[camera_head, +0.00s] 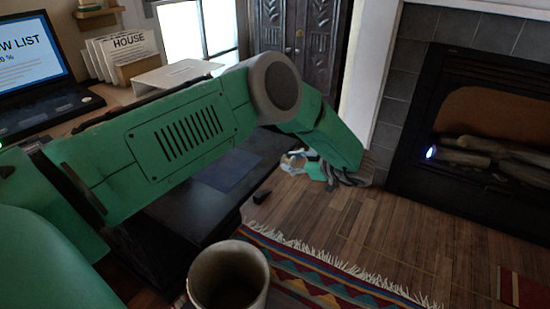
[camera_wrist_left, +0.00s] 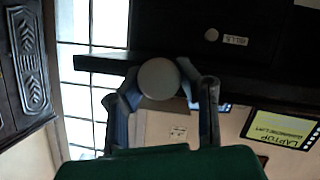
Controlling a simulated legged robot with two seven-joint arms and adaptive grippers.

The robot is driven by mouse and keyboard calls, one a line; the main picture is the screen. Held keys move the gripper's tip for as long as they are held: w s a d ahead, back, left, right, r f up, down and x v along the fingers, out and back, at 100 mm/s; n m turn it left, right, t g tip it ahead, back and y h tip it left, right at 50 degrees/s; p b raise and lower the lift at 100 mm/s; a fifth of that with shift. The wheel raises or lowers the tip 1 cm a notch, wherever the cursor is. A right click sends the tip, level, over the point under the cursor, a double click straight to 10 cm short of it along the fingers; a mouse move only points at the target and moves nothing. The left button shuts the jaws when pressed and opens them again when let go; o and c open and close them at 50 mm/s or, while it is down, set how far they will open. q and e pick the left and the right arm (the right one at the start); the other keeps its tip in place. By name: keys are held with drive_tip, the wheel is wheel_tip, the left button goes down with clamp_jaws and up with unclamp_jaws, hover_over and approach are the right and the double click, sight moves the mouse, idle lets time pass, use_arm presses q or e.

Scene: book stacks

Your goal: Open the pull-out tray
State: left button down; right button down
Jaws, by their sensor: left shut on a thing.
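In the left wrist view a round grey knob (camera_wrist_left: 158,79) sits in front of a long, thin dark edge (camera_wrist_left: 100,64), which appears to be the pull-out tray's. My left gripper (camera_wrist_left: 160,86) has a finger on each side of the knob and is shut on it. In the head view my green arm reaches over the dark cabinet (camera_head: 190,208), and my left gripper (camera_head: 297,160) is beside its far right edge. My arm hides much of the cabinet, so I cannot tell how far the tray is out. My right gripper is in neither view.
A laptop (camera_head: 35,65) and upright papers (camera_head: 120,52) are at upper left. A fireplace (camera_head: 480,135) is at right. The wooden floor (camera_head: 350,225) before it is clear, with a striped rug (camera_head: 320,280) nearer.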

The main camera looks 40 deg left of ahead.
use_arm(q)
drive_tip(key=shift+w+d, duration=0.1)
drive_tip(key=shift+d, duration=0.55)
drive_tip(key=shift+a, duration=0.6)
drive_tip(key=c, duration=1.2)
unclamp_jaws()
drive_tip(key=shift+o, duration=0.4)
drive_tip(key=shift+d, duration=0.1)
drive_tip(key=shift+d+r, duration=0.1)
drive_tip(key=shift+d, duration=0.15)
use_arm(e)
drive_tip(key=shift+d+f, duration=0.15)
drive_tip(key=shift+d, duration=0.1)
use_arm(q)
drive_tip(key=v, duration=1.1)
drive_tip(key=shift+d, duration=0.4)
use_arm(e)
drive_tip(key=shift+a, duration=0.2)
use_arm(q)
drive_tip(key=shift+r, duration=0.1)
